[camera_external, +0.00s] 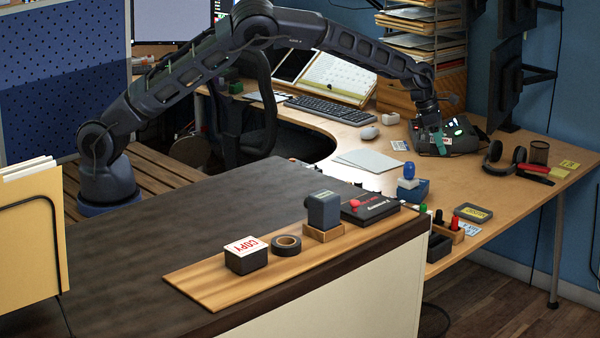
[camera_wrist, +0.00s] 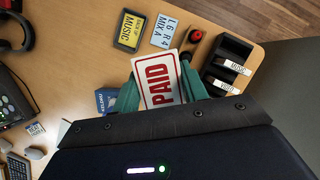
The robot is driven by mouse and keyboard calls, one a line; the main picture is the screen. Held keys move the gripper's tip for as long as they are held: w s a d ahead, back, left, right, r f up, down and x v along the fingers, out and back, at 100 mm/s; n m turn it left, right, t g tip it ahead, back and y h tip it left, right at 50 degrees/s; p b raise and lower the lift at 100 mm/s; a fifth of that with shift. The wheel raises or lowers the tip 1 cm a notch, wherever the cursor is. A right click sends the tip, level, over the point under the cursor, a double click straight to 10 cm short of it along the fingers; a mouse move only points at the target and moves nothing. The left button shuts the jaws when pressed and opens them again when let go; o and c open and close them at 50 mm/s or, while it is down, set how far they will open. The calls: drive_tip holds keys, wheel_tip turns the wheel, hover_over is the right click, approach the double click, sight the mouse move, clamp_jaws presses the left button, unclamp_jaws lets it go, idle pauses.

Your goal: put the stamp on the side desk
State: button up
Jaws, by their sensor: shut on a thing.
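A stamp with a white top marked "PAID" in red (camera_wrist: 158,86) sits between the green fingers of my gripper (camera_wrist: 160,92) in the wrist view. My gripper is shut on it. In the external view my gripper (camera_external: 438,138) hangs down over the right part of the light wood desk (camera_external: 490,235), in front of a dark device with green lights. The held stamp is hard to make out there. The wrist view shows wood desk surface (camera_wrist: 85,65) around it. I cannot tell how high it is held.
Headphones (camera_external: 505,158) lie farther right. The dark counter (camera_external: 130,255) bears a wooden board with a COPY stamp (camera_external: 246,257) and tape (camera_external: 287,246).

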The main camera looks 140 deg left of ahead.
drive_tip(key=s+a+f+n, duration=0.2)
drive_tip(key=s+a+f, duration=0.1)
drive_tip(key=a, duration=0.2)
drive_tip(key=shift+y, duration=0.3)
drive_tip(key=f, duration=1.9)
drive_tip(key=shift+w+d+f, duration=0.1)
drive_tip(key=shift+w+f, duration=0.15)
drive_tip(key=shift+w, duration=0.05)
drive_tip(key=shift+f, duration=0.15)
drive_tip(key=o, duration=1)
drive_tip(key=v, duration=1.2)
drive_tip(key=shift+w, duration=0.2)
